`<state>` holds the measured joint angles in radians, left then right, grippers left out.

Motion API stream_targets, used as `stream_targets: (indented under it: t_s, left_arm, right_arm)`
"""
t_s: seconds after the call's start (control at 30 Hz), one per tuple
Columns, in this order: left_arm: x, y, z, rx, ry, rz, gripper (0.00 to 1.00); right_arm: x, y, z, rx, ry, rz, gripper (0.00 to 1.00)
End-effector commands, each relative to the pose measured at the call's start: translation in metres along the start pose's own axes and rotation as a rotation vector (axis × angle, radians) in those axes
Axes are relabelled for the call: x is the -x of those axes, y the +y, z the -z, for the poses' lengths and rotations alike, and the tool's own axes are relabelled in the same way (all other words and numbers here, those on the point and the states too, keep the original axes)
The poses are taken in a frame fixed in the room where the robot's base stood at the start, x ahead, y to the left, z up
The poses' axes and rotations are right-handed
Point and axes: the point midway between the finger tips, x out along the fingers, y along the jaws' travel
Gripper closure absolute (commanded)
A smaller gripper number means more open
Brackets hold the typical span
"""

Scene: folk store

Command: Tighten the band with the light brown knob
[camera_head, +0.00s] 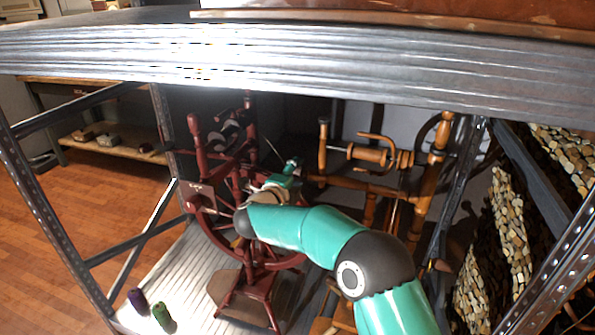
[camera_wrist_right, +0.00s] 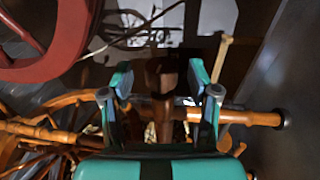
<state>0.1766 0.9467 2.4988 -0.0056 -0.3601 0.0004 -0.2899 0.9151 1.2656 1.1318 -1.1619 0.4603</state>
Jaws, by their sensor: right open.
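A dark red spinning wheel (camera_head: 262,268) stands on the shelf left of centre in the head view. A light brown spinning wheel (camera_head: 368,155) stands to its right. My right gripper (camera_head: 291,163) is beside the red wheel's upper part, its tips small in the head view. In the right wrist view my right gripper (camera_wrist_right: 160,77) is open, its two teal fingers apart. A shadowed brown wooden knob or post top (camera_wrist_right: 165,82) shows between the fingers, with gaps on both sides. I cannot tell for sure whether it is the light brown knob. My left gripper is not in view.
A metal shelf board (camera_head: 300,60) crosses above the wheels, and upright posts (camera_head: 60,215) frame the bay. Purple (camera_head: 138,301) and green (camera_head: 162,316) spools stand at the front left. Stacked wood-like pieces (camera_head: 510,235) are at right.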

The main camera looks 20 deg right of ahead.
Motion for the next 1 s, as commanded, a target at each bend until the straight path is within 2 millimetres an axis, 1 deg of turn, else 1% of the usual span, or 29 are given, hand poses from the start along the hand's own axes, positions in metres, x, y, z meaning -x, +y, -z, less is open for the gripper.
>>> stream_targets:
  t_s: [0.03,0.1,0.2,0.5,0.87,1.0]
  left_arm:
    - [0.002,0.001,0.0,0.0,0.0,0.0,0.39]
    - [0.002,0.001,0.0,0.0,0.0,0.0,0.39]
    - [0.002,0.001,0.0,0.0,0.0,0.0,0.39]
    - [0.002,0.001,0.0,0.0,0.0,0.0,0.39]
    - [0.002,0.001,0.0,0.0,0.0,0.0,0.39]
    - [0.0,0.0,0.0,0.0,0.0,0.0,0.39]
  right_arm:
    - [-0.006,0.0,0.0,-0.001,0.001,-0.001,0.39]
    - [-0.012,0.0,0.0,-0.001,0.001,0.0,0.39]
    - [-0.016,0.0,0.0,0.0,-0.001,0.0,0.39]
    - [-0.018,0.0,-0.001,0.0,-0.002,0.0,0.39]
    - [-0.017,0.001,-0.001,0.001,-0.002,-0.002,0.99]
    - [-0.017,0.003,-0.001,0.001,-0.002,0.001,1.0]
